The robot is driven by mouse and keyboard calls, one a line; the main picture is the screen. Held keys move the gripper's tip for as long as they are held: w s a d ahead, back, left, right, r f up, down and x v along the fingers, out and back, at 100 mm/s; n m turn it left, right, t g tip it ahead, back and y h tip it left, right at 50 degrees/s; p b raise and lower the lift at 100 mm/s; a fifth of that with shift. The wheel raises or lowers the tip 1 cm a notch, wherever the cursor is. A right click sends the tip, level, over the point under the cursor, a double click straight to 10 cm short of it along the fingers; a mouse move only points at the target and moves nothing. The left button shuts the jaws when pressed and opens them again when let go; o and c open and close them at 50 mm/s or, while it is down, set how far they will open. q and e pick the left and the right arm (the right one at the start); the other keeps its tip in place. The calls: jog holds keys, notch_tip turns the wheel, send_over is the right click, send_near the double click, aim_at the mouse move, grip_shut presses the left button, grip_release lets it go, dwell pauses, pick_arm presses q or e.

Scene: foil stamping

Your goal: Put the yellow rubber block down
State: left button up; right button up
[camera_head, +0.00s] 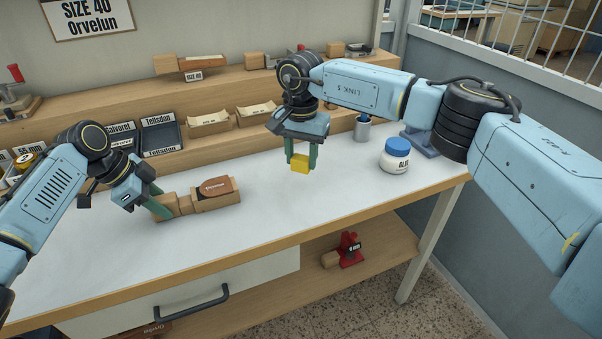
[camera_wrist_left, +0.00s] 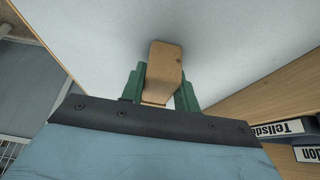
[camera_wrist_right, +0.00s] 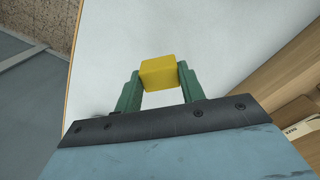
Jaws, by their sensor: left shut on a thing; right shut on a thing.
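The yellow rubber block (camera_head: 300,164) is between the green fingers of my right gripper (camera_head: 301,158), which is shut on it. The block appears held just above the white tabletop; the exact gap is hard to tell. It also shows in the right wrist view (camera_wrist_right: 158,73) between both fingertips. My left gripper (camera_head: 162,208) is shut on a wooden block (camera_wrist_left: 163,70), the end of a wooden piece on the table. Beside it in the head view, a wooden holder (camera_head: 222,199) carries a brown leather piece (camera_head: 216,187).
A white jar with a blue lid (camera_head: 397,155) and a grey cup (camera_head: 362,129) stand right of my right gripper. Stepped wooden shelves (camera_head: 120,105) with trays line the back. The white tabletop (camera_head: 290,205) is clear in front of the right gripper.

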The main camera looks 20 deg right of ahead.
aim_at(301, 171)
jog(key=shift+f, duration=2.3)
jog(key=shift+f, duration=0.15)
jog(key=o, duration=0.9)
notch_tip(301, 171, up, 12)
jog(key=shift+r, duration=0.2)
